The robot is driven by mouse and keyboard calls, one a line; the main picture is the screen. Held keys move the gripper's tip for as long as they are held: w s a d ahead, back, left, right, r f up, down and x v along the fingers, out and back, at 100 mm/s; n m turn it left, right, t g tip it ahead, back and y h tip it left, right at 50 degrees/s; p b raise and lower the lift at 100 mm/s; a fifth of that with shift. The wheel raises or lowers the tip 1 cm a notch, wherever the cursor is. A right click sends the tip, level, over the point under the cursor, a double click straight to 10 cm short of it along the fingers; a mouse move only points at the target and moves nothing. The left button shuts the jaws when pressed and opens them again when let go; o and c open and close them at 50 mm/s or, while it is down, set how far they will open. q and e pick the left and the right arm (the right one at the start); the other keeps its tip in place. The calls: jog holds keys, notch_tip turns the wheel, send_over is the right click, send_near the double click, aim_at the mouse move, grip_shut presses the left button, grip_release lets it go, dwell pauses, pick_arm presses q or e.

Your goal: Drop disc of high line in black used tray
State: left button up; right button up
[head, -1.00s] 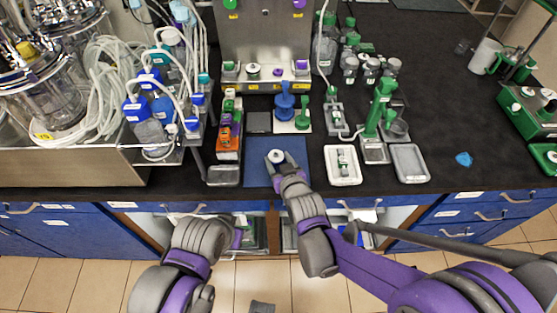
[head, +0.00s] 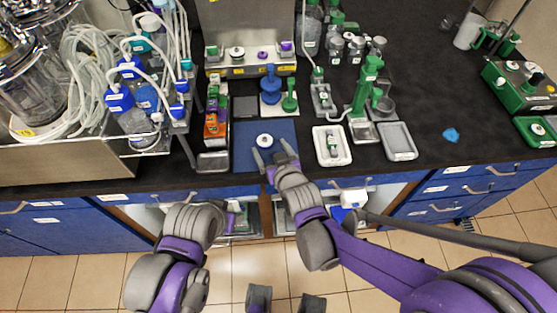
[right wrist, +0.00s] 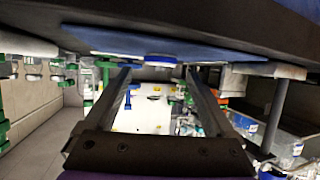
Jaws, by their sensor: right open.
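A small round white disc (head: 264,141) with a dark centre lies on the blue mat (head: 245,158) near the counter's front edge. My right gripper (head: 273,155) is open and empty, just in front of the disc, with its fingers apart from it. In the right wrist view, the disc (right wrist: 160,60) shows with a blue edge, beyond the open fingers (right wrist: 161,78). A small dark tray (head: 212,162) stands left of the mat; I cannot read its label. My left arm shows at the lower left; its gripper does not show clearly.
A rack of coloured pieces (head: 216,118) stands behind the dark tray. A white tray (head: 332,145) with a green-and-white part and a grey tray (head: 398,142) lie to the right. A green stand (head: 367,88) rises behind them. Bottles and tubing crowd the left.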

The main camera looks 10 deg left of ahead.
jog(key=v, duration=0.9)
jog(key=shift+p, duration=0.4)
